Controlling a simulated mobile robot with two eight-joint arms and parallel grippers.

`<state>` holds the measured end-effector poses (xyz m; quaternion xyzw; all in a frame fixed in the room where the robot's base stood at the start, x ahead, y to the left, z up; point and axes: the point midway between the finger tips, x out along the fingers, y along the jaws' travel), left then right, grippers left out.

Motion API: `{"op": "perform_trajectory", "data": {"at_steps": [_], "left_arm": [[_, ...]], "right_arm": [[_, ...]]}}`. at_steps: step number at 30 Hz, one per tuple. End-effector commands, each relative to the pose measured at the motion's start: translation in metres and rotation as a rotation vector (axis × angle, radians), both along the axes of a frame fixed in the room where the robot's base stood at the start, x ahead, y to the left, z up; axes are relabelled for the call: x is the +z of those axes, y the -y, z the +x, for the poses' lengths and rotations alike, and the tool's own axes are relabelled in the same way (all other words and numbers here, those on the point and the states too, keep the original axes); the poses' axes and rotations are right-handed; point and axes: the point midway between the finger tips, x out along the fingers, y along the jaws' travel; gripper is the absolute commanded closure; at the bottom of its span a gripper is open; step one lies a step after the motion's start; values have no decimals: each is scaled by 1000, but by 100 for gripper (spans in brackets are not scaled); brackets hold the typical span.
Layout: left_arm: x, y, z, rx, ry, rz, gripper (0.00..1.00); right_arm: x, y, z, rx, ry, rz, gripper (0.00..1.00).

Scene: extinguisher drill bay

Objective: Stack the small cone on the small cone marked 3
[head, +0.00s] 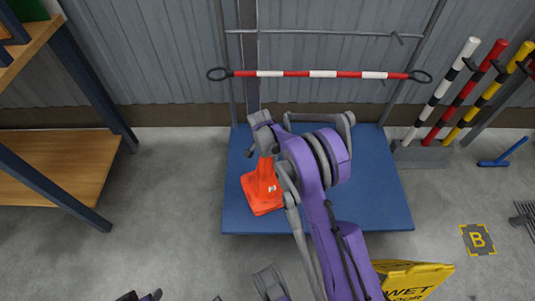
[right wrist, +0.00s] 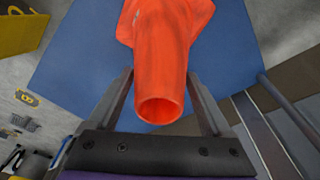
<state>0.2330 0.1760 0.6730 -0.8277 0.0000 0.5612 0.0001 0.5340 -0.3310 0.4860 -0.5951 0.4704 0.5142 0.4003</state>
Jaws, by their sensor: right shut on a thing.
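An orange cone (head: 262,190) with a small white mark low on its side shows over the left part of the blue platform (head: 330,213). Its top is at my right gripper (head: 265,148), whose fingers are closed on it. In the right wrist view the cone (right wrist: 160,60) sits between the two fingers (right wrist: 160,98), its round open tip towards the camera. Only one cone outline is distinct. I cannot tell whether another cone is under it, or whether its base touches the platform. I cannot read the mark. My left gripper is not clearly in view.
A red and white bar (head: 322,73) spans a grey frame behind the platform. Striped posts (head: 440,90) stand at the right. A wooden shelf (head: 60,165) is at the left. A yellow wet floor sign (head: 410,280) is at the front right. The platform's right part looks clear.

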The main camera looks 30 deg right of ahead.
Motion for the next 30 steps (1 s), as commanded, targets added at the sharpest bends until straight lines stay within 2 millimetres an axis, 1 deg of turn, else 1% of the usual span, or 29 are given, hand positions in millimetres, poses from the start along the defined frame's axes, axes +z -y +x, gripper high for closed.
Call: {"op": "perform_trajectory", "data": {"at_steps": [5, 6, 9, 16, 19, 23, 27, 30], "left_arm": [[-8, 0, 1, 0, -2, 0, 50], [-8, 0, 1, 0, -2, 0, 50], [-7, 0, 1, 0, -2, 0, 50], [-7, 0, 1, 0, -2, 0, 50], [-4, 0, 1, 0, -1, 0, 50], [2, 0, 0, 0, 1, 0, 50], [11, 0, -2, 0, 3, 0, 50], [16, 0, -2, 0, 4, 0, 50]], "right_arm": [[-10, 0, 0, 0, 0, 0, 100], [-11, 0, 0, 0, 0, 0, 15], [-9, 0, 0, 0, 0, 0, 0], [-8, 0, 0, 0, 0, 0, 0], [-1, -1, 0, 0, 0, 0, 0], [20, -4, -1, 0, 1, 0, 0], [50, -9, -2, 0, 1, 0, 0], [69, -11, -3, 0, 1, 0, 0]]}}
